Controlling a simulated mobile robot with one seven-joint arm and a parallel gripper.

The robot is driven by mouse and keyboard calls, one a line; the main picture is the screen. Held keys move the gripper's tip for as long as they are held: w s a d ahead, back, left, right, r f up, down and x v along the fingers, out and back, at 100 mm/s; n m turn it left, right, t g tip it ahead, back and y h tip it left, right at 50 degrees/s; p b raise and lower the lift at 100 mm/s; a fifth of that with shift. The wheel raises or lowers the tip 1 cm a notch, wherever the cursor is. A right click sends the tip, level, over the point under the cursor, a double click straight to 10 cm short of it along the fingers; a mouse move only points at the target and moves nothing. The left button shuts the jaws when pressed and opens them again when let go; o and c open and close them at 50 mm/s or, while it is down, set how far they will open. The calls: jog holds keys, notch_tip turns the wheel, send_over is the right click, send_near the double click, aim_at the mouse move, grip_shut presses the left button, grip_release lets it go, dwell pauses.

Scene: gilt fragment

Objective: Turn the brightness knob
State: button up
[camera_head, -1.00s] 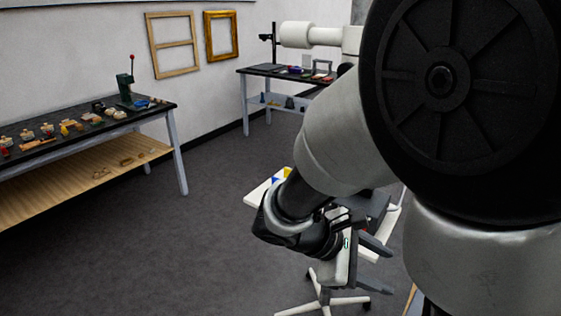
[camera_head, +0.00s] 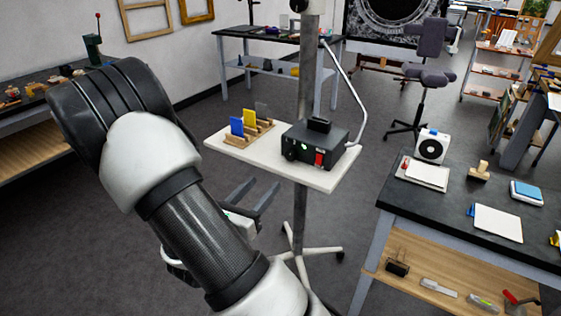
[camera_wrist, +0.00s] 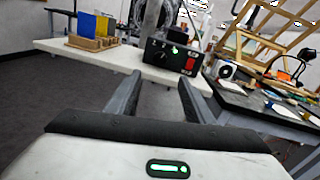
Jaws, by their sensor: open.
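A black control box (camera_head: 328,138) sits on a small white stand-top (camera_head: 225,145). A dark round knob (camera_head: 291,151) is on the left of its front face, beside a small green light (camera_head: 304,147) and a red switch (camera_head: 319,158). My gripper (camera_head: 264,192) is open and empty, in front of and below the stand-top edge, apart from the box. In the wrist view its two fingers (camera_wrist: 160,80) point toward the box.
A wooden rack with blue, yellow and grey plates (camera_head: 236,139) stands left of the box. A pole (camera_head: 306,70) rises behind it, with a curved light-coloured cable at right. A dark workbench (camera_head: 460,215) stands at right. Open floor lies at left.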

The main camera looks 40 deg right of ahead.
aim_at(290, 156)
jog(key=b+x, duration=0.1)
jog(key=x, duration=1.4)
jog(key=shift+d, duration=0.15)
jog(key=shift+c, duration=0.3)
jog(key=c, duration=1)
jog(key=shift+b, duration=0.3)
jog(key=m+b, duration=0.2)
jog(key=shift+f+m, duration=0.2)
jog(key=shift+m, duration=0.2)
jog(key=shift+s+m+h+b, duration=0.1)
jog(key=shift+m+h+b, duration=0.2)
jog(key=shift+m+b, duration=1.3)
jog(key=shift+r, duration=0.15)
jog(key=o, duration=1.1)
jog(key=shift+c, duration=0.2)
